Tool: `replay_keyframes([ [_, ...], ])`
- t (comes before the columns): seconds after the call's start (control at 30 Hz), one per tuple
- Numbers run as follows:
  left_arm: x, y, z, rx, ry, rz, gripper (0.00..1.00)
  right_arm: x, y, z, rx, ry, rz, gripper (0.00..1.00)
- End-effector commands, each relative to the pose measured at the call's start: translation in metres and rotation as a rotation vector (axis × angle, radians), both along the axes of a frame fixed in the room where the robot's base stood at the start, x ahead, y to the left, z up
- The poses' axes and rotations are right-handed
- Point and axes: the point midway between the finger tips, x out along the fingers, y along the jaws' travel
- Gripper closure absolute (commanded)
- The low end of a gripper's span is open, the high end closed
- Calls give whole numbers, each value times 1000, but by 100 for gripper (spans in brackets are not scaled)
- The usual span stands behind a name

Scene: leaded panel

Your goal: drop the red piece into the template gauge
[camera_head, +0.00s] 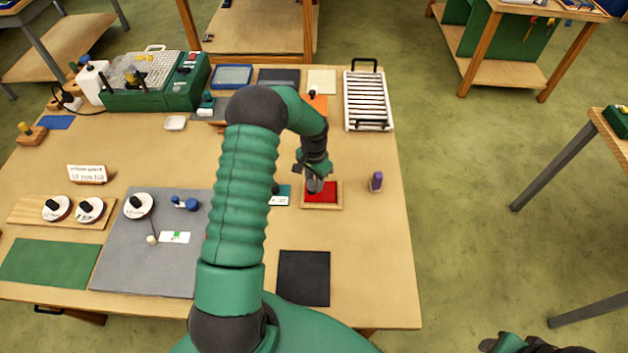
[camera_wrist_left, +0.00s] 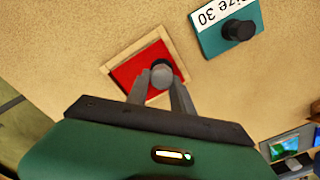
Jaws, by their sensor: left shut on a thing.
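The template gauge, seen as a square light-wood frame (camera_head: 321,207), lies on the table; it also shows in the left wrist view (camera_wrist_left: 130,49). The red piece (camera_head: 325,195) shows as a flat red square within the frame's outline, also in the left wrist view (camera_wrist_left: 128,72). Whether it sits fully down inside the frame I cannot tell. My left gripper (camera_head: 314,184) is right over it, its fingers (camera_wrist_left: 159,80) shut on a round grey knob (camera_wrist_left: 161,72) above the red square. My right gripper (camera_head: 530,344) is only partly in view at the bottom right, away from the table.
A teal block labelled size 30 (camera_wrist_left: 227,30) with a black knob lies beside the frame. A purple item (camera_head: 376,181) stands to the right. A black mat (camera_head: 303,278) lies nearer, and a white rack (camera_head: 367,100) farther back. The table's right edge is close.

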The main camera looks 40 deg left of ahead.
Motion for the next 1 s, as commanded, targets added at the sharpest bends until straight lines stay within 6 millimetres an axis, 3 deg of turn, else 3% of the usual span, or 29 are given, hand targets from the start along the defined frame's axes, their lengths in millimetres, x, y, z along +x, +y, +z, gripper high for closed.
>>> replay_keyframes([
  [0.5,0,1,-14,-1,0,1,100,0,0,-9,0,0,0,46],
  [0.53,0,1,-14,0,0,1,71,0,0,-9,0,0,0,46],
  [0.7,0,1,-13,0,0,1,49,0,0,-8,0,0,0,46],
  [1.0,0,1,-13,-1,0,0,47,0,0,-9,0,0,0,46],
])
